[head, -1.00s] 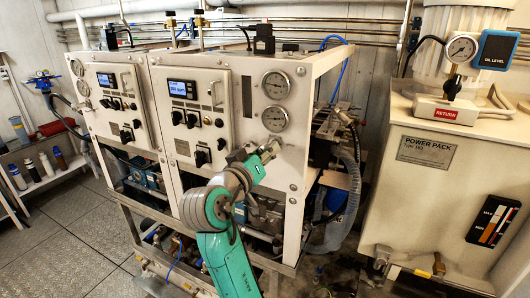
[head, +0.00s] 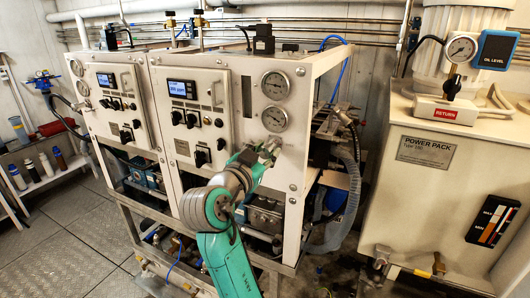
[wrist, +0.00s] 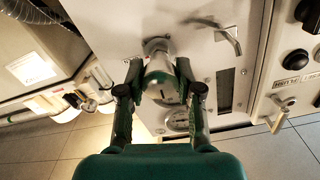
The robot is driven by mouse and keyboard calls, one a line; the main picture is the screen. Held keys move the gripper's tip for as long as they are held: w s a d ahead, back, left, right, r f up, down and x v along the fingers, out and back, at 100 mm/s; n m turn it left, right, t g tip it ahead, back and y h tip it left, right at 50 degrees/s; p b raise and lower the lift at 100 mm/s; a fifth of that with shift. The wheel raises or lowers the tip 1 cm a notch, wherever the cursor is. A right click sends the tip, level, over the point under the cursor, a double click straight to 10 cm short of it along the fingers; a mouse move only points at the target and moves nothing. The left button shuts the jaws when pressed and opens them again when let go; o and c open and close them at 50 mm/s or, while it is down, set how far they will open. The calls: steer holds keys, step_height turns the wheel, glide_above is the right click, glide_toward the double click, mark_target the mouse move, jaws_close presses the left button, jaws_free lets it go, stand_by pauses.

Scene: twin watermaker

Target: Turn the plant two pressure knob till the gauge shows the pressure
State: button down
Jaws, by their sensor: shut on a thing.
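The pressure knob (wrist: 160,78) is a pale metal cylinder on the white panel in the wrist view. My gripper (wrist: 160,75) is shut on it, one finger on each side. In the head view my gripper (head: 266,150) is at the right-hand unit's panel (head: 295,165), just below the lower gauge, and hides most of the knob. The lower round gauge (head: 274,119) and the upper round gauge (head: 275,85) face the camera; their needles are too small to read. A gauge (wrist: 178,121) also shows partly behind a finger in the wrist view.
A control box (head: 193,115) with a lit display and black knobs is left of the gauges. A grey hose (head: 350,195) hangs right of the frame. The power pack cabinet (head: 425,190) stands at the right. Tiled floor (head: 75,235) is open at the left.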

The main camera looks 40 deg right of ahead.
steer(key=shift+f, duration=0.15)
stand_by(0.4)
steer(key=c, duration=0.7)
jaws_free()
steer(key=shift+c, duration=0.2)
steer(key=v, duration=1.2)
